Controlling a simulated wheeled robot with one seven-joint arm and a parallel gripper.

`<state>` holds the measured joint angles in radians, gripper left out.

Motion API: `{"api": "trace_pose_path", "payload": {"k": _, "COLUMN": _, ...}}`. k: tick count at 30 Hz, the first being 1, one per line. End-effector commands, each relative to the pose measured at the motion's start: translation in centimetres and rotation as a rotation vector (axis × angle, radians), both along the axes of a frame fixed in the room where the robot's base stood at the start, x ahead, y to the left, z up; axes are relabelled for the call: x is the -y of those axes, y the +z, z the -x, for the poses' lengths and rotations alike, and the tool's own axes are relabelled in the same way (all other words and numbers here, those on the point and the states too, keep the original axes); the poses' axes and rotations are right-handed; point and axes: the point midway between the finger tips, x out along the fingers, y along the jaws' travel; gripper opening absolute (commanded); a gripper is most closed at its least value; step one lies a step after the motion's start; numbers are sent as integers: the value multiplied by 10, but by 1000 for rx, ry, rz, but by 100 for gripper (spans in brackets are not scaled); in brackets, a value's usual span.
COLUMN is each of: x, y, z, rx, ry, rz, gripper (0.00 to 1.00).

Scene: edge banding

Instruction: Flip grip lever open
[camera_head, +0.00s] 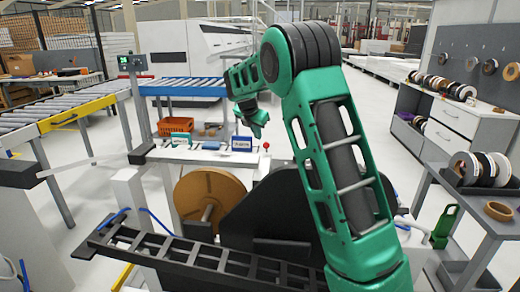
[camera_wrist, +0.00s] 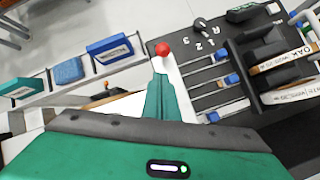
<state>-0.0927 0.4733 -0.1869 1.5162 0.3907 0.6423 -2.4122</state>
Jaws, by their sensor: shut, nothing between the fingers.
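The grip lever shows as a round red knob (camera_wrist: 162,49) in the wrist view, by a pale strip at the left edge of the dark machine panel. In the head view the red knob (camera_head: 266,146) is small, right of the parts rail. My gripper (camera_head: 258,130) is just above and left of it there. In the wrist view my gripper (camera_wrist: 160,80) is shut, its green fingers pointing up toward the knob. Nothing is between the fingers. The knob lies just beyond the fingertips; I cannot tell whether they touch. The lever's base is hidden.
The panel has a black selector (camera_wrist: 201,24) with numbers beside it and several blue-ended slots. Upright banding strips (camera_wrist: 285,60) stand right. A rail with a blue box (camera_wrist: 110,48) runs left. In the head view, a brown roll (camera_head: 208,190) sits below my arm.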

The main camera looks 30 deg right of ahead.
Motion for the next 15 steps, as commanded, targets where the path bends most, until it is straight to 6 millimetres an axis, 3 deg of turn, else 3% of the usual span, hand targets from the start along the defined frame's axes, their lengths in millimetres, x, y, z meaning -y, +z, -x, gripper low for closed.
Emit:
{"api": "trace_pose_path", "payload": {"k": 8, "x": 5, "y": -10, "z": -4, "rx": -1, "ry": -1, "rz": -1, "gripper": 0}}
{"api": "trace_pose_path", "payload": {"k": 15, "x": 21, "y": -43, "z": -19, "rx": -2, "ry": -2, "rz": -1, "gripper": 0}}
